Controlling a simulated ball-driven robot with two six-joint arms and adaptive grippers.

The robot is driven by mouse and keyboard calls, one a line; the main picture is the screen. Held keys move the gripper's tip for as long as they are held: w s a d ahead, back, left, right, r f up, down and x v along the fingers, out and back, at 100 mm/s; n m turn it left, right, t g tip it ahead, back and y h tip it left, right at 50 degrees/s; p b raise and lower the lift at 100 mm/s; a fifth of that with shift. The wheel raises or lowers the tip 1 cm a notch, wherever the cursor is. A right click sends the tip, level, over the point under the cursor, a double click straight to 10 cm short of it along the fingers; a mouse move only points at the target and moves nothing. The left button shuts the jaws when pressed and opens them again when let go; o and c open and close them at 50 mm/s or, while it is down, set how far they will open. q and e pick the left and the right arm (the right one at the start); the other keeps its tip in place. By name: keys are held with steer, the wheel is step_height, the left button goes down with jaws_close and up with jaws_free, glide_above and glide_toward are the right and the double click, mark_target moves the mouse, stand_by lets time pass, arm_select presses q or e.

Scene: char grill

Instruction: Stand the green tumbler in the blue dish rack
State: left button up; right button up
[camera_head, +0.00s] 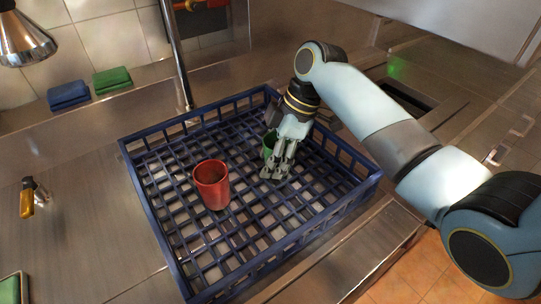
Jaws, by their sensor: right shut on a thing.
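The blue dish rack (166,238) is a wide, low crate with a grid floor on the steel counter. The green tumbler (268,144) is inside the rack's outline, toward its back right, partly hidden by my right gripper (277,172). My right gripper points down and is shut on the green tumbler. The tumbler looks upright; whether its base touches the grid floor I cannot tell. My left gripper is not in view.
A red tumbler (211,185) stands upright in the rack, left of the green one. A metal pole (176,55) rises behind the rack. The rack's front grid is clear.

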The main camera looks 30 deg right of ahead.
steer(key=o, duration=1.2)
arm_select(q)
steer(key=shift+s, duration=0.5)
arm_select(e)
steer(key=shift+o, duration=0.2)
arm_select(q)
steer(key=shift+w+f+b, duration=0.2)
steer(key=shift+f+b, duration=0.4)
arm_select(e)
steer(key=v, duration=1.2)
